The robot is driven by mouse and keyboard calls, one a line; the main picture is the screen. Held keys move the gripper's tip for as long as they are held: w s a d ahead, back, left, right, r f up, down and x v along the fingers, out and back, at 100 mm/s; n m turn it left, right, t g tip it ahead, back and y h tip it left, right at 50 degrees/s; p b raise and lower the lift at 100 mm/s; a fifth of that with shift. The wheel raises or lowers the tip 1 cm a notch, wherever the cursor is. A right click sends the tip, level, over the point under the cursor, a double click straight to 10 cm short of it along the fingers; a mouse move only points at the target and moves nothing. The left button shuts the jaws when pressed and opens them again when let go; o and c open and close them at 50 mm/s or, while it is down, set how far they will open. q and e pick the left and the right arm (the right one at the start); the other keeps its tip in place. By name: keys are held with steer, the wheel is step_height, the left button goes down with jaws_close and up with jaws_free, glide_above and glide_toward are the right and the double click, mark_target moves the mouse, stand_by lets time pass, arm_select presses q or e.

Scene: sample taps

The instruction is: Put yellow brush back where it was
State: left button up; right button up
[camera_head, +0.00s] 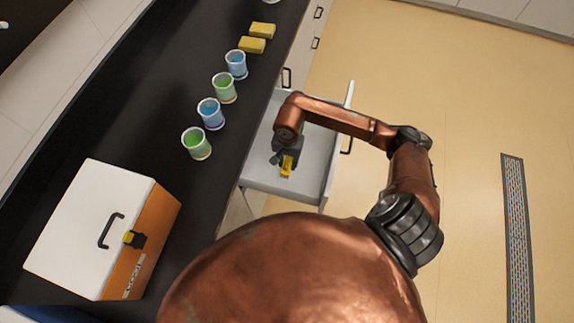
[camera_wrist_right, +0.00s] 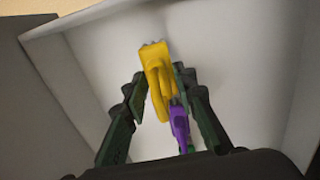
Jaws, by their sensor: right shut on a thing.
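The yellow brush (camera_head: 287,165) shows at my right gripper (camera_head: 283,158), over the open white drawer (camera_head: 260,186). In the right wrist view the yellow brush (camera_wrist_right: 156,68) lies between the fingers of my right gripper (camera_wrist_right: 160,88), which is shut on it. A purple part (camera_wrist_right: 180,125) shows just below the yellow one, also between the fingers; I cannot tell whether it belongs to the brush. The drawer floor (camera_wrist_right: 225,55) behind looks bare. Whether the brush touches the drawer floor is unclear. My left gripper is not in view.
Several green and blue cups (camera_head: 211,113) stand in a row on the black counter (camera_head: 165,120), with two yellow sponges (camera_head: 252,45) beyond. A white and orange case (camera_head: 80,225) sits at the lower left. The floor (camera_head: 465,120) on the right is open.

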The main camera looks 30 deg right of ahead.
mark_target(288, 165)
steer(key=shift+w+d+f, duration=0.15)
steer(key=shift+f, duration=0.8)
steer(key=shift+w+d+f, duration=0.1)
steer(key=shift+f, duration=0.85)
steer(key=shift+f, duration=0.15)
steer(key=o, duration=1.2)
steer(key=shift+c, duration=0.2)
step_height(288, 165, up, 12)
steer(key=shift+s+r+p, duration=0.1)
steer(key=shift+r+p, duration=0.05)
steer(key=shift+p, duration=0.2)
